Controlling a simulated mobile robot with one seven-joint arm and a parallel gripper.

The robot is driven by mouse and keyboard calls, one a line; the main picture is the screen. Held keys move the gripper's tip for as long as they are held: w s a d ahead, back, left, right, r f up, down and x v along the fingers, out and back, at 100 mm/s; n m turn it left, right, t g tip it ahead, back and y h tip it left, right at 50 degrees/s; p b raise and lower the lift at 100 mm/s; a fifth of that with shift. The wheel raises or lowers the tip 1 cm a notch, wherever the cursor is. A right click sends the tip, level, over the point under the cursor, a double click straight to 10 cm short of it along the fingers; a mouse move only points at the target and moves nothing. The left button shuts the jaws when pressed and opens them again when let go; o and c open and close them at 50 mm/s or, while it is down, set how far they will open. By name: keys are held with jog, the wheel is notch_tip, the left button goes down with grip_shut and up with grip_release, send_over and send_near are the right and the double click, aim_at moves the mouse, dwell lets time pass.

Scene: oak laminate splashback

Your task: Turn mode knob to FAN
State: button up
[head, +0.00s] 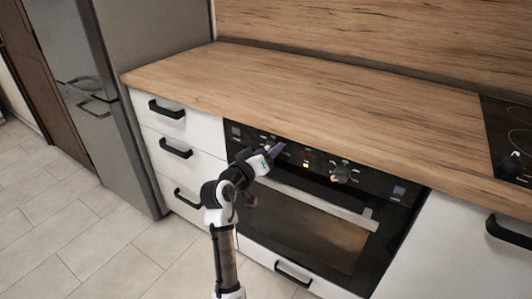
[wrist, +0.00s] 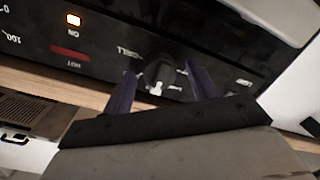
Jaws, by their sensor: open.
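The oven control panel (head: 317,165) is a black strip under the counter edge. In the wrist view, which shows the panel upside down, a dark round knob (wrist: 160,73) sits between the two purple fingers of my open gripper (wrist: 160,69). One finger is on each side of it, and I cannot tell whether either touches. A pale mark shows on the knob's lower part. Lettering beside it is only partly legible, so its setting cannot be read. In the head view my gripper (head: 276,150) is at the panel's left part and hides this knob.
A second knob (head: 340,174) is to the right on the panel. Between them are a lit ON lamp (wrist: 73,19) and a red HOT lamp (wrist: 70,52). The oven handle (head: 322,205) runs below. The wooden counter (head: 290,90) above is clear.

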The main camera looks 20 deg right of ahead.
jog(key=b+v, duration=0.1)
jog(key=v, duration=1.3)
jog(key=shift+w, duration=0.1)
